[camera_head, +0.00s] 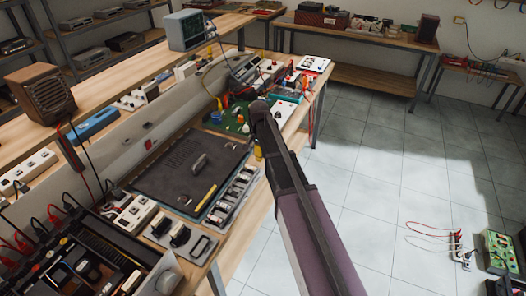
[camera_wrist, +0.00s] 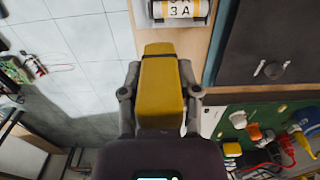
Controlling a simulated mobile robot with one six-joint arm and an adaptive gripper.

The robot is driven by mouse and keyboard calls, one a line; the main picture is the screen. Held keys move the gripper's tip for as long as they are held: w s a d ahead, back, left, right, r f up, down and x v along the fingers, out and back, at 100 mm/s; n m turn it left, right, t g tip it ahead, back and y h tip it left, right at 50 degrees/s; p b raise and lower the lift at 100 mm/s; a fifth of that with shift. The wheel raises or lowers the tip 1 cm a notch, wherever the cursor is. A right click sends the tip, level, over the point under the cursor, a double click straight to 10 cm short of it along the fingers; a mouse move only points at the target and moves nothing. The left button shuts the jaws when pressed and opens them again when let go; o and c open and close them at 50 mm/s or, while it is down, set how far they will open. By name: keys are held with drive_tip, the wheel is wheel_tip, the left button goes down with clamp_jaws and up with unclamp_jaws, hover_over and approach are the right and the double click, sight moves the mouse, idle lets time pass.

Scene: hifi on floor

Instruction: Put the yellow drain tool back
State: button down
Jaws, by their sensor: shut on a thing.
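My gripper (camera_wrist: 158,82) is shut on a yellow block-like thing, taken to be the yellow drain tool (camera_wrist: 162,98). The tool has a dark line across it near its far end, and its lower part is hidden. The wrist view shows it held beside the bench edge, with floor on its left. In the head view, my arm hides most of the gripper, and a small yellow patch (camera_head: 258,153) shows left of the arm. A slim yellow stick (camera_head: 206,197) lies on the dark mat (camera_head: 165,178).
A tray of labelled cylinders (camera_head: 232,194) stands right of the mat, along the bench edge; part of it shows in the wrist view (camera_wrist: 180,22). A green circuit board (camera_head: 226,122) lies beyond the mat. Cables and instruments crowd the bench. The tiled floor (camera_head: 360,190) to the right is mostly clear.

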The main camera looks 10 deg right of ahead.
drive_tip(key=shift+w+d+f, duration=0.1)
drive_tip(key=shift+w+d, duration=0.2)
drive_tip(key=shift+w, duration=0.4)
drive_tip(key=shift+w+d+f, duration=0.1)
drive_tip(key=shift+w+d, duration=0.15)
drive_tip(key=shift+w, duration=0.5)
drive_tip(key=shift+w+d+f, duration=0.1)
drive_tip(key=shift+w+d, duration=0.2)
drive_tip(key=shift+w, duration=0.4)
drive_tip(key=shift+w, duration=0.3)
drive_tip(key=shift+w+d+f+b, duration=0.25)
drive_tip(key=shift+w+f+b, duration=0.15)
drive_tip(key=shift+b, duration=0.3)
drive_tip(key=shift+s+f+b, duration=0.1)
drive_tip(key=shift+f+b, duration=1.2)
drive_tip(key=shift+f, duration=0.1)
drive_tip(key=shift+f, duration=0.1)
drive_tip(key=shift+c, duration=1.6)
unclamp_jaws()
drive_tip(key=shift+r, duration=0.25)
